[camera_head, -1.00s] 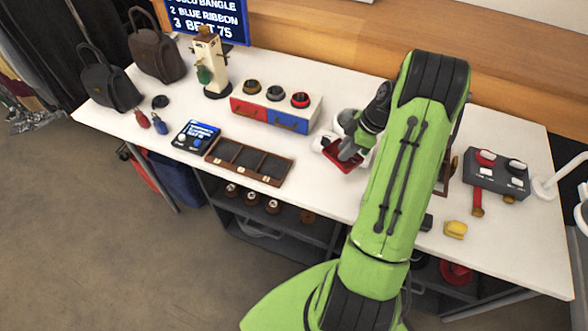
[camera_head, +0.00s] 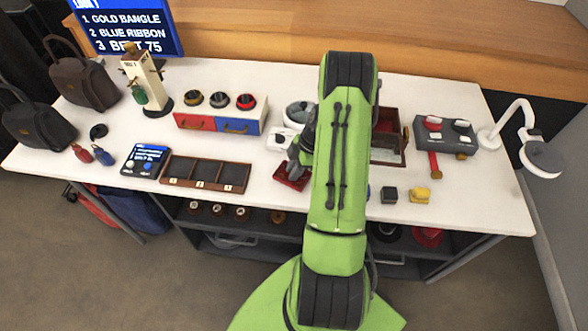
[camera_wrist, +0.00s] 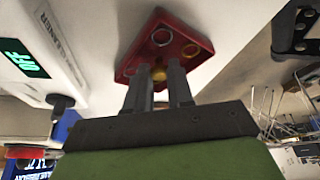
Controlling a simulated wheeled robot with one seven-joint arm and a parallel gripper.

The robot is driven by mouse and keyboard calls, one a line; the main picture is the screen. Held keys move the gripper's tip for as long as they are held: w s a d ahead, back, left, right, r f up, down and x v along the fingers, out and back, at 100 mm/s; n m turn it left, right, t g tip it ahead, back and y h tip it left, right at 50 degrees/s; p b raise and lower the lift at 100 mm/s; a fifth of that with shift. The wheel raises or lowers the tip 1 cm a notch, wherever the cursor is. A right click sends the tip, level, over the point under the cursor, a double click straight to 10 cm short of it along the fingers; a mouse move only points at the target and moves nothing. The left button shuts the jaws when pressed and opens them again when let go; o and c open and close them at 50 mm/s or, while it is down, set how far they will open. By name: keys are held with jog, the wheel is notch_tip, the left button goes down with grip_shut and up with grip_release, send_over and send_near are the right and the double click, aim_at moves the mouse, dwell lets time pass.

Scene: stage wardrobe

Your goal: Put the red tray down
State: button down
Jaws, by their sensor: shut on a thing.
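The red tray (camera_head: 290,178) is low over the white table, in front of a white device; I cannot tell whether it touches the table. My gripper (camera_head: 296,163) is at it, partly hidden by my arm. In the wrist view the red tray (camera_wrist: 136,60) lies beyond the fingertips, with a silver ring and a gold ring on it. My gripper (camera_wrist: 160,78) is shut on a small yellowish part at the tray's near edge.
A brown three-compartment box (camera_head: 205,173) is left of the tray. A red and blue drawer unit (camera_head: 222,121) stands behind it. A dark red open box (camera_head: 388,150) is behind my arm.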

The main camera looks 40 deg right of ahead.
jog(key=shift+f, duration=0.15)
jog(key=c, duration=1)
grip_release()
